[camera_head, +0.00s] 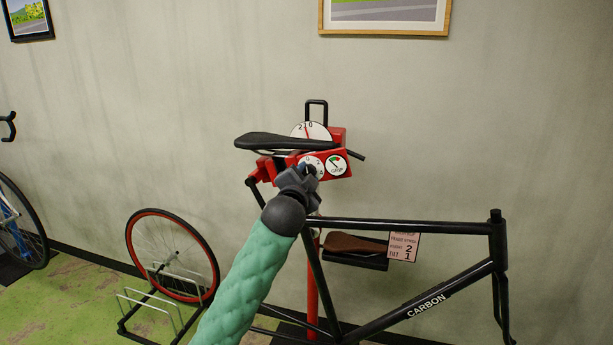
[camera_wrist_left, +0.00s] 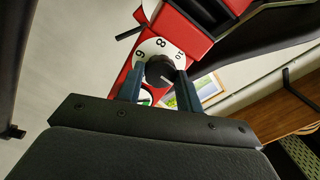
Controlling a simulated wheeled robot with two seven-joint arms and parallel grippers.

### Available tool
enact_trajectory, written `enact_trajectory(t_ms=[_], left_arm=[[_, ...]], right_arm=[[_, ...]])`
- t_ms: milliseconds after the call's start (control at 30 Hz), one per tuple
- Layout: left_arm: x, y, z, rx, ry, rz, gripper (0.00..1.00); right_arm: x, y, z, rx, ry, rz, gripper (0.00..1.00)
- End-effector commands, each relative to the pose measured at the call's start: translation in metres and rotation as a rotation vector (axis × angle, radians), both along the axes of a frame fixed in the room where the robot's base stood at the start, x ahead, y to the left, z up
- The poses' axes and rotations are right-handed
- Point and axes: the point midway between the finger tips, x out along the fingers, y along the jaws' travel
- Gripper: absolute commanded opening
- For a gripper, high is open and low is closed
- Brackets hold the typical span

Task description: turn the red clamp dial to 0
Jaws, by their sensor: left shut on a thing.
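The red clamp (camera_head: 343,140) is on a stand beside the black saddle (camera_head: 270,141). Its dial has a white numbered face (camera_head: 314,161) and a dark knob (camera_wrist_left: 160,71). In the left wrist view 6, 8 and 10 show on the face; the head view shows part of the low numbers. My left gripper (camera_head: 309,172) is at the dial, and in the left wrist view its two fingers (camera_wrist_left: 159,84) stand on either side of the knob, shut on it. The gripper hides part of the dial. A grip gauge (camera_head: 336,165) sits right of it. My right gripper is not in view.
A white scale (camera_head: 313,130) numbered 2, 1, 0 stands above the clamp. The black CARBON frame (camera_head: 420,305) extends right and below. A sign (camera_head: 404,247) hangs by a brown saddle (camera_head: 355,244). A red-rimmed wheel (camera_head: 136,250) stands left.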

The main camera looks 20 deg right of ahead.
Motion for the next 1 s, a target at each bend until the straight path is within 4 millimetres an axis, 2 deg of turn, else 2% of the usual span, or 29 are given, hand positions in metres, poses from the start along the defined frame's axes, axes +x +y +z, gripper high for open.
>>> enact_trajectory(t_ms=[433, 800, 833, 933, 1000], left_arm=[[0.0, 0.0, -0.001, -0.101, 0.071, 0.001, 0.13], [0.0, 0.0, -0.002, -0.104, 0.073, 0.001, 0.13], [0.0, 0.0, -0.002, -0.104, 0.073, 0.001, 0.37], [0.0, 0.0, -0.001, -0.104, 0.073, 0.001, 0.57], [0.0, 0.0, -0.001, -0.104, 0.072, 0.0, 0.57]], right_arm=[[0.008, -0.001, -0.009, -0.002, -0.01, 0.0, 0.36], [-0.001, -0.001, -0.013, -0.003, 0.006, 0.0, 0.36], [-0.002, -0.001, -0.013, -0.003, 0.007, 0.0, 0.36], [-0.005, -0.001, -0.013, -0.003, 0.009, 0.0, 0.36], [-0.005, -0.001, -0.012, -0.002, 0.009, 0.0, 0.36]])
